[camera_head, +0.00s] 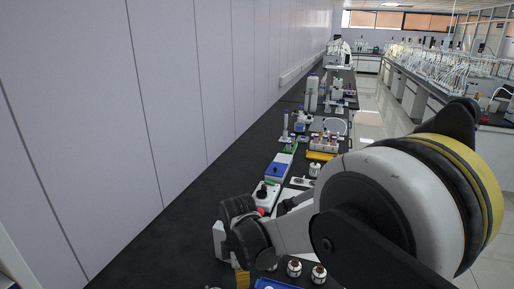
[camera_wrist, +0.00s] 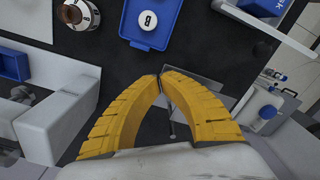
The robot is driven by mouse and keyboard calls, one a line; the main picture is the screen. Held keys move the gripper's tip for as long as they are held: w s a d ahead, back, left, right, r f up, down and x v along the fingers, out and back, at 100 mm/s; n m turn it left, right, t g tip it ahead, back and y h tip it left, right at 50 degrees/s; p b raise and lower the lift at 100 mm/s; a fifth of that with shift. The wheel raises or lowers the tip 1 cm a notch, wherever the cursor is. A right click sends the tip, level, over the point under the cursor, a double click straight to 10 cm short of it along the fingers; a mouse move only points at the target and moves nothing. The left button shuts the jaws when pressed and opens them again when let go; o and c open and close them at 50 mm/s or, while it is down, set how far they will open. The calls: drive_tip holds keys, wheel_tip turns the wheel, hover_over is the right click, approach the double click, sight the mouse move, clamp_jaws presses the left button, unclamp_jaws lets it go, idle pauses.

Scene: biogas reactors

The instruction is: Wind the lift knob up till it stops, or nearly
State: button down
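My gripper (camera_wrist: 160,78) shows in the wrist view as two yellow ribbed fingers, bowed outward, with their tips together. No object shows between the tips. A thin grey rod-like part (camera_wrist: 171,118) shows in the gap behind them, over the dark bench; I cannot tell whether it belongs to the lift. A white block-like apparatus (camera_wrist: 45,130) stands at left, close beside the left finger. I cannot make out the lift knob for certain in either view. In the head view my arm hides most of the work area, and only a bit of yellow finger (camera_head: 243,279) shows.
A blue tray (camera_wrist: 131,32) holds a white round piece marked B. A brown-and-white bottle (camera_wrist: 78,14) stands left of it. A blue box (camera_wrist: 12,64) is at far left; white-and-blue equipment (camera_wrist: 266,112) is at right. The black bench (camera_head: 150,250) is clear along the wall.

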wheel_tip(320, 180, down, 5)
drive_tip(key=b, duration=0.3)
drive_tip(key=shift+r, duration=0.1)
drive_tip(key=shift+s+d+b, duration=0.15)
drive_tip(key=shift+s+b, duration=0.25)
drive_tip(key=shift+s, duration=0.1)
idle(0.5)
drive_tip(key=shift+s+d, duration=0.1)
drive_tip(key=shift+s, duration=0.25)
drive_tip(key=shift+s+b, duration=0.3)
drive_tip(key=shift+s, duration=0.05)
